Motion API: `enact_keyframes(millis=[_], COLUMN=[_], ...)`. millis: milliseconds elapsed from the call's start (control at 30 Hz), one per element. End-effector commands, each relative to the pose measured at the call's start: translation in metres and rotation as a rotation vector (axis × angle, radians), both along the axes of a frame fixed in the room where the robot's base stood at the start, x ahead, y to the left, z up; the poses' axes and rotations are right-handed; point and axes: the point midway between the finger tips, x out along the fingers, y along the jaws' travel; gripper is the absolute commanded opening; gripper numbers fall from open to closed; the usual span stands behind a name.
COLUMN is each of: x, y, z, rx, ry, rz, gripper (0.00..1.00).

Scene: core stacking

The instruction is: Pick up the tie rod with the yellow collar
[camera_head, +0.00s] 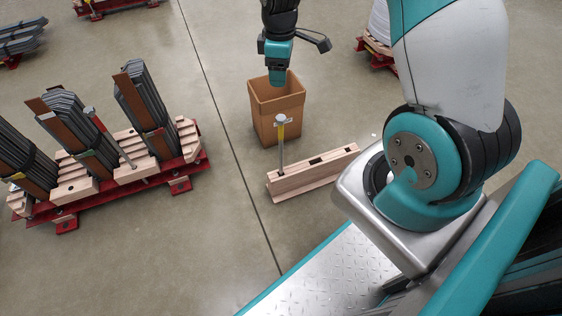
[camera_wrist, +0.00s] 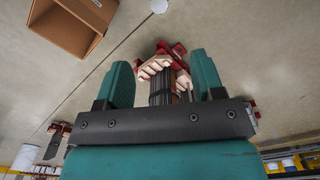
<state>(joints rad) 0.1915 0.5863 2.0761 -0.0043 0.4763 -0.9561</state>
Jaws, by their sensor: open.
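The tie rod with the yellow collar (camera_head: 281,148) stands upright in a hole of the pale wooden rack (camera_head: 318,178). It has a grey head on top, with the yellow collar just below. My gripper (camera_head: 277,84) is above and beyond the rod in the head view, over the cardboard box and apart from the rod. In the wrist view its two teal fingers (camera_wrist: 159,60) are spread, with nothing held between them. A pale, many-sided head (camera_wrist: 159,6) at the wrist view's top edge may be the rod's top.
The open cardboard box (camera_head: 277,108) stands behind the rack; it also shows in the wrist view (camera_wrist: 72,28). A red stand (camera_head: 150,182) at left carries dark lamination stacks and a red-collared rod (camera_head: 108,138). Bare floor lies between stand and rack.

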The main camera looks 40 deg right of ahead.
Motion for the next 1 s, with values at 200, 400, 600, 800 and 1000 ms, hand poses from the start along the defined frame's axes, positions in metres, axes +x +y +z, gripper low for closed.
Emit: enact_keyframes(millis=[200, 400, 600, 800, 1000], x=[-0.001, -0.001, 0.000, -0.001, -0.002], y=[-0.005, -0.005, -0.005, -0.005, -0.004], z=[-0.048, -0.093, -0.120, -0.130, -0.161], rx=[-0.004, -0.003, -0.003, -0.003, -0.003], ry=[0.007, 0.008, 0.004, 0.004, 0.004], rz=[0.003, 0.001, 0.001, 0.001, 0.001], gripper=[0.62, 0.62, 0.62, 0.62, 0.62])
